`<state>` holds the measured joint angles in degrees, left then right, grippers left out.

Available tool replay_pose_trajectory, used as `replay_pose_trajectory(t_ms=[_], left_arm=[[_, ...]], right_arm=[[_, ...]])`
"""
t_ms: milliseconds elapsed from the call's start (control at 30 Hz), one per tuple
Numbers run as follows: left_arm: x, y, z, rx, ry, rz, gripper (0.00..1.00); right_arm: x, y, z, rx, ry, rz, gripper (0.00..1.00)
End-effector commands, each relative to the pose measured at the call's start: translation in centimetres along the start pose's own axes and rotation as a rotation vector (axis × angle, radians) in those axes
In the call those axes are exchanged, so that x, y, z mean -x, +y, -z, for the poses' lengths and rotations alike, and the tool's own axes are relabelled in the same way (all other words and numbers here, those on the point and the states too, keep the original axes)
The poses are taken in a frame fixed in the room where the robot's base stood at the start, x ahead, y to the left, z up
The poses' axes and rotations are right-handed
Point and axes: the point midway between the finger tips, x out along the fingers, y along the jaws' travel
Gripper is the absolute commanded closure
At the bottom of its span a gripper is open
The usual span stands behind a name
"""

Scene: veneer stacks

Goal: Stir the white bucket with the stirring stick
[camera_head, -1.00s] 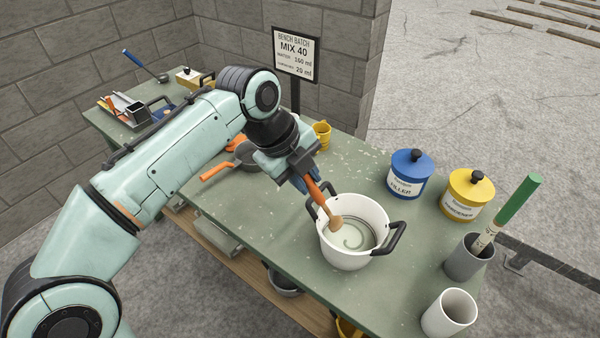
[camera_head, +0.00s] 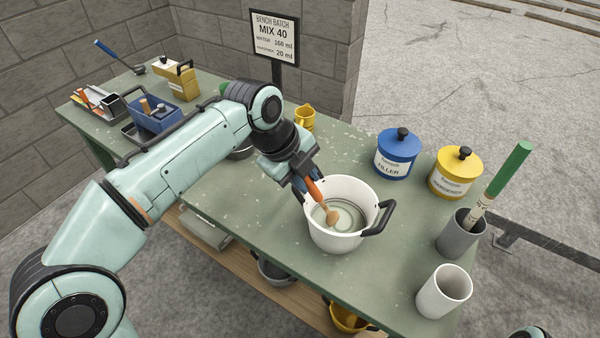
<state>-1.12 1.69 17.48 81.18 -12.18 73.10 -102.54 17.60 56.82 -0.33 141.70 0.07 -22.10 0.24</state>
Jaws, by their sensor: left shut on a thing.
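The white bucket (camera_head: 338,239) stands on the green bench near its front edge, with dark side handles and a pale mix inside showing a swirl. My left gripper (camera_head: 311,181) is above the bucket's left rim, shut on the stirring stick (camera_head: 318,195). The stick has an orange handle and a wooden end, and it tilts down into the bucket. Its lower end is in or at the pale mix. My right gripper is not in view.
A blue filler tin (camera_head: 395,159) and a yellow tin (camera_head: 449,178) stand right of the bucket. A grey cup (camera_head: 459,237) holding a green-handled stick and a white cup (camera_head: 444,292) stand nearer. A sign (camera_head: 275,38) and a yellow mug (camera_head: 304,117) are behind.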

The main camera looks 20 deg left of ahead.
Motion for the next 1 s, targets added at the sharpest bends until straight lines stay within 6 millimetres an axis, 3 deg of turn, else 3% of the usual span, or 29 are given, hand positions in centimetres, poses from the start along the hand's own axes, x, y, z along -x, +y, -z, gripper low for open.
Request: replay_pose_trajectory(t_ms=[400, 1000], left_arm=[[-3.0, 0.0, 0.0, -0.001, 0.001, -0.001, 1.0], [-3.4, 0.0, 0.1, -0.001, 0.0, 0.001, 1.0]], right_arm=[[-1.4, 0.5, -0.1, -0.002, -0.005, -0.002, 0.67], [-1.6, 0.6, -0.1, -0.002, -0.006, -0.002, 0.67]])
